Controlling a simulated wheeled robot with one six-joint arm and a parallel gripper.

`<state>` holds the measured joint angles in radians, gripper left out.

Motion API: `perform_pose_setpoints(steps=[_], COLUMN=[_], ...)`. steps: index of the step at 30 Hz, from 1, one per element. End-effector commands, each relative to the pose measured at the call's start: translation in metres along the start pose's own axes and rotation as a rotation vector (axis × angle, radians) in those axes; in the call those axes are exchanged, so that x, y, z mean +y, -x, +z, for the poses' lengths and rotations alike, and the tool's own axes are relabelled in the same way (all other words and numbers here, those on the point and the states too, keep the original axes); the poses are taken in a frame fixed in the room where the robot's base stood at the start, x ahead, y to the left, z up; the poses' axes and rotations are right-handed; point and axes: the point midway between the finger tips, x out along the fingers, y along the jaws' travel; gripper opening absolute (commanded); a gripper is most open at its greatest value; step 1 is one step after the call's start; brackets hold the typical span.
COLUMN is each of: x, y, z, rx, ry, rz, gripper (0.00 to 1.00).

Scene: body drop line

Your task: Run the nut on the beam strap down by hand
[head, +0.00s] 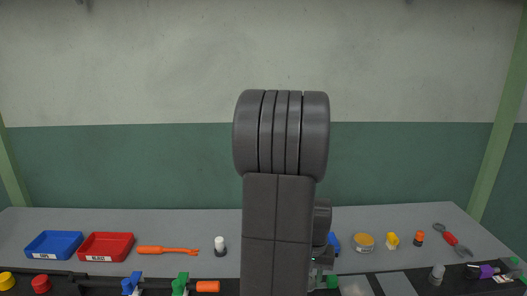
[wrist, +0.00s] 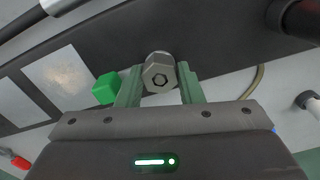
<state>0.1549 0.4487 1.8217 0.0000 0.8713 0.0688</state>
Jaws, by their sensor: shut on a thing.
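My gripper is shut on the nut. The nut is in front of a dark beam-like surface (wrist: 215,42); which part of it is the strap, I cannot tell. In the head view my arm hides the nut and most of my gripper.
A green block (wrist: 106,88) is close beside the left finger. In the head view a blue tray (head: 54,245), a red tray (head: 106,247) and an orange tool (head: 167,250) lie left.

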Motion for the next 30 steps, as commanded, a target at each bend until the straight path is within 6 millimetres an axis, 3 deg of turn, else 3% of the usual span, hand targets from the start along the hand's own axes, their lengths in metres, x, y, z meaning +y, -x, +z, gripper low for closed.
perform_pose_setpoints(steps=[3,4,7,16,20,30], x=[0.0,0.0,0.0,0.0,0.0,0.0], y=[0.0,0.0,0.0,0.001,0.01,0.083], z=[0.0,0.0,0.0,0.0,-0.001,-0.001], rx=[0.001,0.001,0.001,0.001,0.002,0.007], ry=[0.001,0.002,0.002,0.004,0.004,0.004], rz=[0.0,0.0,0.0,0.0,0.0,0.0], gripper=[0.0,0.39,0.59,0.59,0.59,0.59])
